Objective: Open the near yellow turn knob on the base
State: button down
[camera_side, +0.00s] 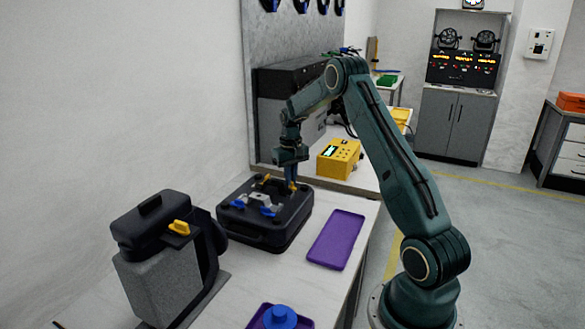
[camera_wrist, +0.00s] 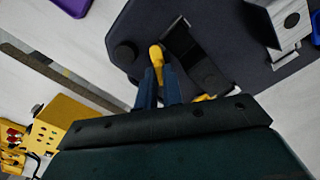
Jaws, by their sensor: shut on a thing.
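The black base (camera_side: 265,238) lies on the light bench, and its dark top fills the upper right of the wrist view (camera_wrist: 222,30). My gripper (camera_side: 293,183) points down over the base's right back corner. Its two blue fingers (camera_wrist: 158,72) are shut on a yellow turn knob (camera_wrist: 156,54), whose rounded end shows between the tips. In the side view the fingers mostly hide this knob. Another yellow knob (camera_wrist: 203,97) shows partly beyond my right finger in the wrist view. How far the held knob is turned cannot be told.
Silver brackets with blue handles (camera_side: 267,211) stand on the base. A purple tray (camera_side: 336,240) lies to its right, and a blue knob (camera_side: 280,317) sits in front. A grey and black lamp body (camera_side: 155,270) stands left, and a yellow box (camera_side: 338,160) stands behind.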

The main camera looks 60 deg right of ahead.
jog(key=n, duration=0.6)
jog(key=shift+r+n, duration=0.1)
jog(key=shift+n, duration=0.3)
jog(key=shift+w, duration=0.1)
jog(key=c, duration=1.5)
grip_release()
jog(key=shift+c, duration=0.2)
notch_tip(320, 180, up, 14)
